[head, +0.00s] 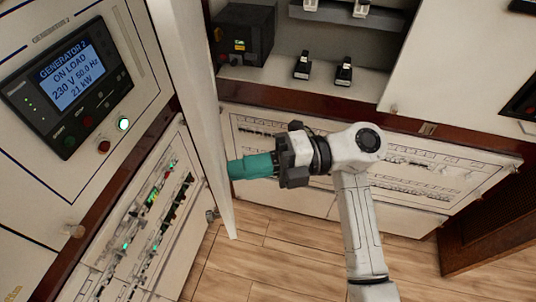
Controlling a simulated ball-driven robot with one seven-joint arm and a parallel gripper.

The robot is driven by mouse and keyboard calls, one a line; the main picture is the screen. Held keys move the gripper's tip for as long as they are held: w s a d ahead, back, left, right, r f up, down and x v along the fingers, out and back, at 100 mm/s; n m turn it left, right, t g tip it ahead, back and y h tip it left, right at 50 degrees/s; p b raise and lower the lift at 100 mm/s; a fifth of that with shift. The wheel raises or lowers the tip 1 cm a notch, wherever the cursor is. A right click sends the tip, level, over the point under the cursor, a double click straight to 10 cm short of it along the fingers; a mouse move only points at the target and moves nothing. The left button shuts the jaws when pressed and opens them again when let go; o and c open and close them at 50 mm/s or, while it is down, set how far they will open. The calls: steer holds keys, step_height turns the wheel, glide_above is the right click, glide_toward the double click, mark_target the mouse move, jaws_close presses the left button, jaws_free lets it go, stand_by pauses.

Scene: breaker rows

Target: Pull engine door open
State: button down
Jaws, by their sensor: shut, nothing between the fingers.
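A tall white door (190,85), seen nearly edge-on, stands between the generator panel on the left and the breaker cabinets behind. I take it for the engine door, but no label on it shows. It stands out from the cabinet front. My gripper (234,171) has teal fingers that are shut and empty. It comes from the right, and its fingertips are at the door's right-hand face, near its lower part. I cannot tell whether they touch it. No handle shows on this face. A small metal knob or latch (211,215) shows at the door's lower left.
A generator control panel with a lit screen (80,85) is at left, above a breaker panel (145,235). A shelf (300,80) with black devices is at the back, above a white breaker cabinet (430,170). Wooden floor (280,265) is clear in front.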

steer(key=shift+a, duration=0.35)
steer(key=a+b, duration=0.1)
steer(key=a, duration=2)
steer(key=shift+s+a, duration=0.15)
steer(key=shift+a, duration=0.05)
steer(key=shift+d, duration=0.15)
